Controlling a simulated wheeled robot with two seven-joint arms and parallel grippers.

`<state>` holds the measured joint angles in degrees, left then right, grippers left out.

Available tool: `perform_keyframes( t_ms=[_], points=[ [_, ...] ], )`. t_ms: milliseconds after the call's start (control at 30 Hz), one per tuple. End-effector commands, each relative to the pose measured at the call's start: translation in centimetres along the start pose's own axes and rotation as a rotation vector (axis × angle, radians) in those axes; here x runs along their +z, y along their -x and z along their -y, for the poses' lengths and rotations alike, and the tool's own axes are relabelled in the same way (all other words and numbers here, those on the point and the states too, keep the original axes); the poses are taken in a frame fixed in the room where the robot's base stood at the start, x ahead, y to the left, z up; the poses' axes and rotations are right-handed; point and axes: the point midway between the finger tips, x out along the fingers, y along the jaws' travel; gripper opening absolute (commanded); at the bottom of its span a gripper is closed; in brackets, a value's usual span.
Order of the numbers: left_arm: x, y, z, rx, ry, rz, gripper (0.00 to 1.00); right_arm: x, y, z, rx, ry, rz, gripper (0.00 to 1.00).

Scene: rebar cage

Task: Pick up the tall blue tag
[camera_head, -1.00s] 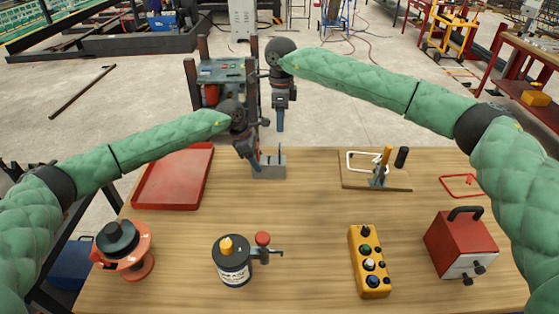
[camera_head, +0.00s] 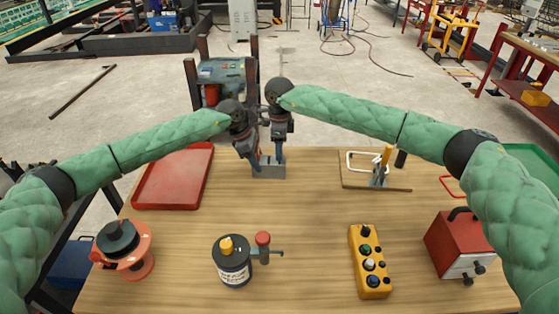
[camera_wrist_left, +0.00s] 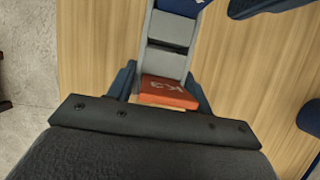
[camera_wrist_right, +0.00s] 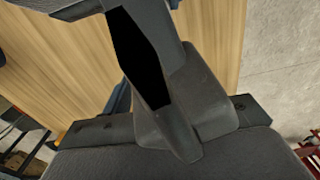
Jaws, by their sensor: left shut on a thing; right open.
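A grey slotted rack (camera_head: 268,170) stands at the back edge of the wooden table. My left gripper (camera_head: 252,160) is at the rack's left side. In the left wrist view (camera_wrist_left: 164,92) it is shut on a red-orange tag (camera_wrist_left: 168,92) marked K3, at the rack's near end. A blue piece with a pale mark, seemingly the blue tag (camera_wrist_left: 183,6), shows at the rack's far end, cut off by the frame edge. My right gripper (camera_head: 279,156) is open, pointing down at the rack's right side, close beside the left one. In the right wrist view, dark gripper parts hide the rack and tag.
A red tray (camera_head: 172,178) lies left of the rack. A clamp board (camera_head: 375,183) is to its right. In front are a reel (camera_head: 122,250), a dark can (camera_head: 233,262), a yellow button box (camera_head: 368,262) and a red box (camera_head: 460,243). The table's middle is clear.

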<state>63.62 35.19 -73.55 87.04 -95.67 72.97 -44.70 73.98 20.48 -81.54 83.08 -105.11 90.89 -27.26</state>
Motion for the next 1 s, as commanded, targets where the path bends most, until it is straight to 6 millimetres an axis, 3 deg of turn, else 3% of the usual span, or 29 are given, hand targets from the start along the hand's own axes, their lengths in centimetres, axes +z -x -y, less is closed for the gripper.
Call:
perform_keyframes(
  t_ms=[300, 600, 1000],
  points=[
    [-0.01, -0.01, 0.0, 0.0, 0.0, 0.0, 0.25, 0.0, -0.98, -0.01, 0.0, 0.0, 0.0, 0.6],
    [0.0, -0.01, 0.01, 0.0, 0.0, 0.0, 0.25, 0.0, -0.95, 0.0, 0.0, 0.0, 0.0, 0.02],
    [0.0, -0.01, 0.01, 0.0, 0.0, 0.0, 0.25, 0.01, -0.03, 0.04, -0.002, 0.0, 0.001, 0.01]
  ],
)
